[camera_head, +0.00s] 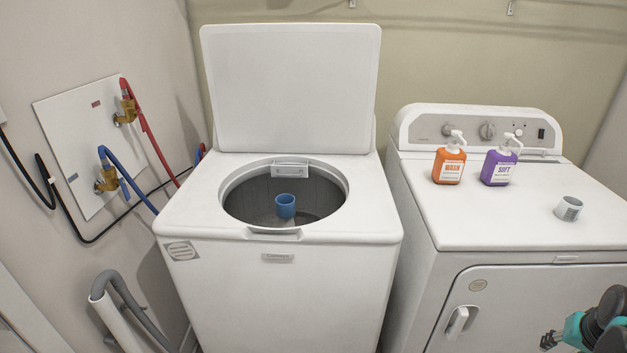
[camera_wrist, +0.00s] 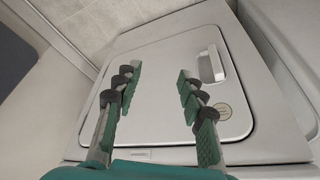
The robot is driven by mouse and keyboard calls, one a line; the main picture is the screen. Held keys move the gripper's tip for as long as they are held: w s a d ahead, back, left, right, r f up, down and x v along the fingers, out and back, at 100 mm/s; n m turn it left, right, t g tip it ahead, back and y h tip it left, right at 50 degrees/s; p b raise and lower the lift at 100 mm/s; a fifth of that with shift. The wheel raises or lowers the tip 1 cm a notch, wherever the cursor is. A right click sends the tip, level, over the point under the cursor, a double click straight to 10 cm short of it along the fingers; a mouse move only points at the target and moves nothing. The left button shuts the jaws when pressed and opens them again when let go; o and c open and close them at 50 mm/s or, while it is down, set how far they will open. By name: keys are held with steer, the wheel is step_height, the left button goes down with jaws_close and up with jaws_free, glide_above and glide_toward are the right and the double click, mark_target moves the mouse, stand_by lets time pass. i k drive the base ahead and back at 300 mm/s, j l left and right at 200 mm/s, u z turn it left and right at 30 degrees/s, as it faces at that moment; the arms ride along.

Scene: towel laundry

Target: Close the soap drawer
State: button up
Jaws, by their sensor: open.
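The top-load washer (camera_head: 280,235) stands in the middle of the head view with its lid (camera_head: 290,90) raised. A small whitish drawer front with a handle slot, apparently the soap drawer (camera_head: 290,170), sits at the back rim of the round tub opening and juts slightly over it. How far it is pulled out is hard to tell. My gripper (camera_wrist: 157,76) is open and empty in the wrist view, facing the dryer's front door (camera_wrist: 160,105). In the head view my gripper (camera_head: 549,341) is at the lower right, far from the drawer.
A blue cup (camera_head: 285,206) is inside the tub opening. On the dryer top (camera_head: 490,225) stand an orange bottle (camera_head: 449,166), a purple bottle (camera_head: 498,167) and a pale cup (camera_head: 568,208). The dryer door handle (camera_head: 457,322) sticks out. Hoses (camera_head: 150,140) run at left.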

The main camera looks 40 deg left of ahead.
mark_target(277, 170)
steer(key=u, duration=1.75)
steer(key=z, duration=0.2)
steer(key=i+j+u, duration=0.2)
steer(key=i, duration=0.15)
steer(key=l, duration=0.1)
